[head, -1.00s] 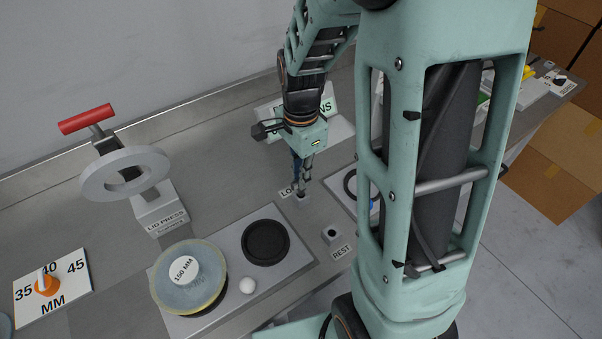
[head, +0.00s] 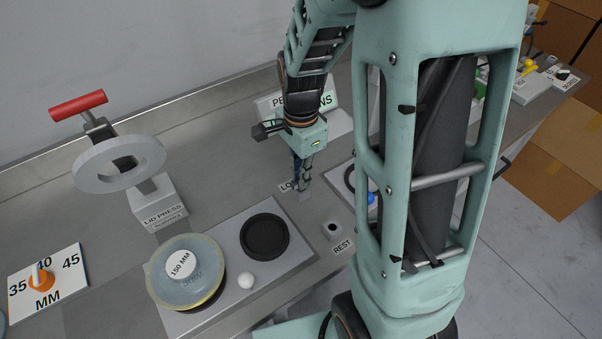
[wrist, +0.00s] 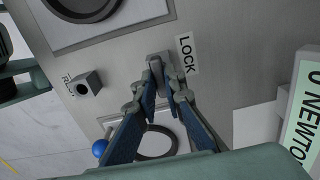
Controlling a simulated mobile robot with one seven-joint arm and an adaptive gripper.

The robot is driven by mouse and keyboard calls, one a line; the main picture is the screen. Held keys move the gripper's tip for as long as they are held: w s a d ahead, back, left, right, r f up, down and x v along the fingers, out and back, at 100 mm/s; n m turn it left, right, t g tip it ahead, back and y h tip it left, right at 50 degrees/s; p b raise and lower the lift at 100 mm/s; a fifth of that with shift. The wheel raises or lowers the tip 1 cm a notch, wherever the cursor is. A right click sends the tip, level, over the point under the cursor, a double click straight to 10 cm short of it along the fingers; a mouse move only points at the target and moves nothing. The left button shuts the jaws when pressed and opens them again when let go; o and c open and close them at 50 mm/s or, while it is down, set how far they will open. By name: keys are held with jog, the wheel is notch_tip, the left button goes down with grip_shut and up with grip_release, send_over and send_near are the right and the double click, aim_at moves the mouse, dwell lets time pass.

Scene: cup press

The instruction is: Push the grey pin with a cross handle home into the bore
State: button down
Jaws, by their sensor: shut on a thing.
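My gripper (head: 303,188) points down at the LOCK block in the head view. Its fingertips (wrist: 163,85) are shut on the grey pin, which is mostly hidden between them. The small grey LOCK block (head: 305,197) is right under the fingertips; in the wrist view a grey piece (wrist: 157,63) shows just past the tips beside the LOCK label (wrist: 186,54). The bore itself is hidden, so I cannot tell how deep the pin is. The cross handle cannot be made out clearly.
The REST block (head: 332,230) has an empty dark hole. A sign (head: 330,104) stands behind my gripper.

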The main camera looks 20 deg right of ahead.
jog(key=shift+f, duration=0.15)
jog(key=c, duration=1.9)
grip_release()
jog(key=shift+c, duration=0.2)
notch_tip(320, 180, up, 12)
